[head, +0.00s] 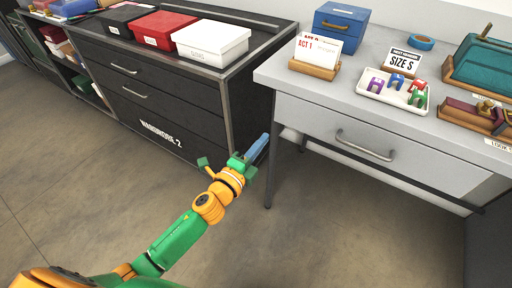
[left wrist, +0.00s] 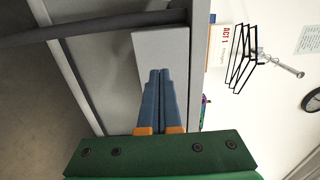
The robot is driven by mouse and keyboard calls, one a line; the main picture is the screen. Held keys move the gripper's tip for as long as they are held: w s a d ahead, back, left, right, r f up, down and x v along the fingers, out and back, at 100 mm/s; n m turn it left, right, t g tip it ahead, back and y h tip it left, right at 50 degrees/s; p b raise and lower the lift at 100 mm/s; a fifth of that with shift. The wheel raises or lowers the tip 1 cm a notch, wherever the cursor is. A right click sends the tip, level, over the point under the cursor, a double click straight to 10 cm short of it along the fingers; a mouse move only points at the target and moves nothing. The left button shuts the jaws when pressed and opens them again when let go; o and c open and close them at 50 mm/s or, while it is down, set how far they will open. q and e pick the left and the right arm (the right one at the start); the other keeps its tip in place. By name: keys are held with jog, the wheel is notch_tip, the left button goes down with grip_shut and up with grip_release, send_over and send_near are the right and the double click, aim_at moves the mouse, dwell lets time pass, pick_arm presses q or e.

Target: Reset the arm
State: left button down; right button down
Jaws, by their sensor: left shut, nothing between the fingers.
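My left gripper (head: 258,147) is at the end of the green and orange arm in the head view. It is in front of the gap between the black cabinet and the grey table, below the tabletop. In the left wrist view its two blue fingers (left wrist: 160,88) lie together, shut, with nothing between them. The fingers appear in front of the grey table's side in that view. My right gripper shows in neither view.
The grey table (head: 268,72) holds a blue box (head: 341,27), an ACT 1 card (head: 317,50), a tray (head: 364,84) of coloured clips and a teal-lidded case (head: 482,66). The black cabinet (head: 150,87) holds red (head: 163,28) and white (head: 212,40) boxes. Open floor (head: 330,225) lies in front.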

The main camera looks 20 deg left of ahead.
pick_arm(q)
jog(key=s+a+f+n+g+y+p, duration=0.2)
jog(key=s+a+f+n+g+p, duration=0.15)
jog(key=f, duration=0.45)
jog(key=s+a+f+n+g+y+p, duration=0.25)
jog(key=s+f+n, duration=0.2)
jog(key=f, duration=0.35)
jog(key=s+f+n+g+p, duration=0.1)
jog(key=s+f+n+g, duration=0.2)
jog(key=s, duration=0.7)
jog(key=s+a+f+n+g+p, duration=0.1)
jog(key=s+f+n+g, duration=0.3)
jog(key=s, duration=0.7)
jog(key=s+a+f+n+g+p, duration=0.1)
jog(key=s+f+n+g+p, duration=0.1)
jog(key=s+f, duration=0.5)
jog(key=s+n+g, duration=0.1)
jog(key=s, duration=0.3)
jog(key=shift+s+f+n, duration=0.25)
jog(key=shift+n, duration=0.15)
jog(key=shift+y, duration=0.25)
